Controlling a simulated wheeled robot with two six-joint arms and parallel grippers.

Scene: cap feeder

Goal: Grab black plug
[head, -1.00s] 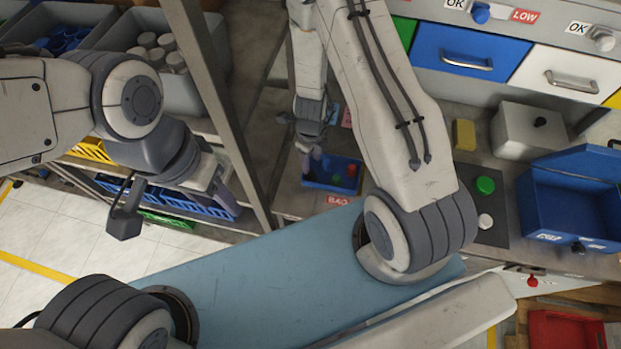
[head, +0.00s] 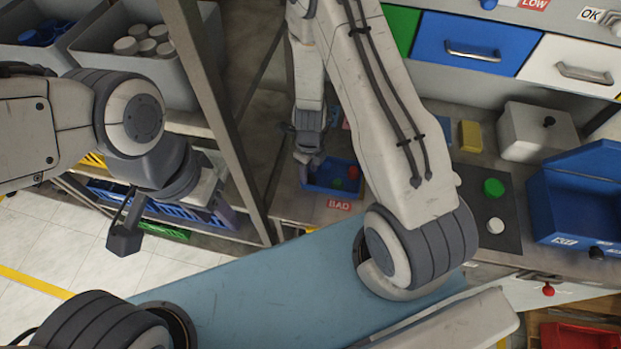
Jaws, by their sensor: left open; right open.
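I cannot make out a loose black plug for certain. A small dark knob (head: 549,122) sits on top of the white box at the right. My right gripper (head: 309,158) is open and points down at the left part of a small blue tray (head: 330,191) behind a red BAD label. Green and red pieces show in this tray; its left part is partly hidden by the gripper. My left gripper (head: 175,222) is open and empty, at the left in front of the shelf, far from the tray.
A grey bin (head: 190,92) of white caps and another with blue caps stand upper left. A metal post (head: 215,110) rises between my arms. Right are a yellow block (head: 470,136), a dark pad with green and white buttons, a white box (head: 530,140) and an open blue box (head: 570,212).

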